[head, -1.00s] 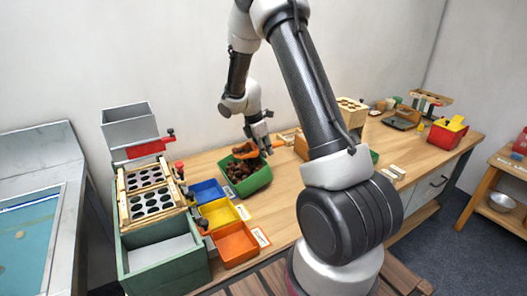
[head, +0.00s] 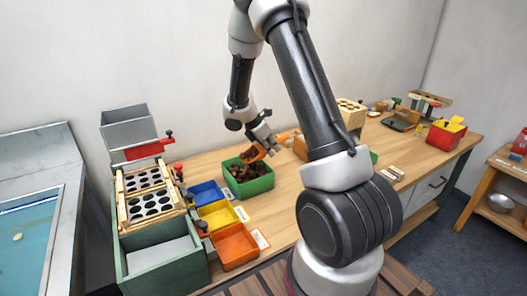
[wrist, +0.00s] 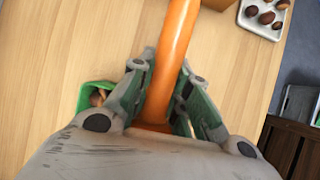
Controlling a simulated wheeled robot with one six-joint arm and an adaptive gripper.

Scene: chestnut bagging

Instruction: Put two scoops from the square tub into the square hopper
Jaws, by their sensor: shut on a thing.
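The square green tub (head: 262,186) stands mid-table in the head view, with brown chestnuts inside. Part of a green container with chestnuts also shows at left in the wrist view (wrist: 84,94). My gripper (head: 268,149) is shut on the handle of an orange scoop (head: 257,151), just above the tub's back edge. The orange handle (wrist: 178,40) runs between my fingers in the wrist view. Brown chestnuts seem to show in the scoop's bowl, partly hidden. The square grey hopper (head: 127,132) stands at the left, above a wooden frame with hole plates; its inside bottom is hidden.
Blue (head: 207,193), yellow (head: 217,214) and orange (head: 235,245) bins stand between the tub and the sorter frame (head: 150,192). A green open box (head: 160,275) sits in front of the frame. A metal tray with chestnuts (wrist: 264,30) shows in the wrist view.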

